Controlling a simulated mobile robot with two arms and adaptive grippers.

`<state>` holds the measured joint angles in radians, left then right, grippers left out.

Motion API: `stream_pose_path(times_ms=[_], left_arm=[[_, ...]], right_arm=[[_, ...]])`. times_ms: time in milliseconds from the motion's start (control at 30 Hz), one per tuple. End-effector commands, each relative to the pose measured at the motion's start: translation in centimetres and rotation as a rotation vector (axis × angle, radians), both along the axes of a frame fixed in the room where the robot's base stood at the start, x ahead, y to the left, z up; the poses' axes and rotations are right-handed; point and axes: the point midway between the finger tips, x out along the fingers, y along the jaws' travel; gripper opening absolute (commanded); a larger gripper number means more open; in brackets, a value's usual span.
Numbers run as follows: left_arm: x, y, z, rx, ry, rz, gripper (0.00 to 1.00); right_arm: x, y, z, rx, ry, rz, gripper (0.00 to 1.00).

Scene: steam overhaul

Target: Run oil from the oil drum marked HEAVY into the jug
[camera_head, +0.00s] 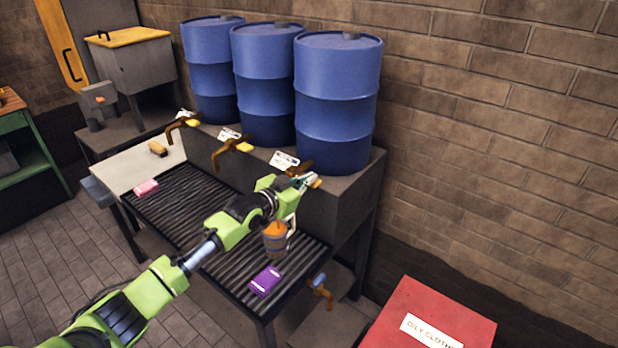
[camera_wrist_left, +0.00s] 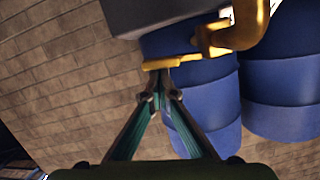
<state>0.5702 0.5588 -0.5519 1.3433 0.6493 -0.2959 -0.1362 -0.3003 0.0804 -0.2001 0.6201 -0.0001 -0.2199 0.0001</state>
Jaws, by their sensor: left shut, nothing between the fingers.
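Three blue drums stand in a row on a raised shelf: left (camera_head: 212,70), middle (camera_head: 265,85) and right (camera_head: 336,105). Each has a brass tap and a white label, too small to read. My left gripper (camera_head: 308,181) is at the right drum's tap (camera_head: 305,168), partly covering it. In the left wrist view, the gripper's fingertips (camera_wrist_left: 160,90) are together and empty, at the yellow tap lever (camera_wrist_left: 172,62); touching or just apart, I cannot tell. The jug (camera_head: 275,245), brownish with an orange top, stands on the grating below that tap, close under my arm.
A red oily-cloths bin (camera_head: 430,315) stands at lower right.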

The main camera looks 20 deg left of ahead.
Motion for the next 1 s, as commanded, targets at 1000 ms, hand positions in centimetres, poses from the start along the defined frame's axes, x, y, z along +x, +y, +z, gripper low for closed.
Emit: stream_pose_path(times_ms=[1000], left_arm=[[0.3,-0.4,2.4,0.137,-0.046,0.001,0.00]], right_arm=[[0.1,0.1,2.7,0.001,-0.001,0.000,0.40]])
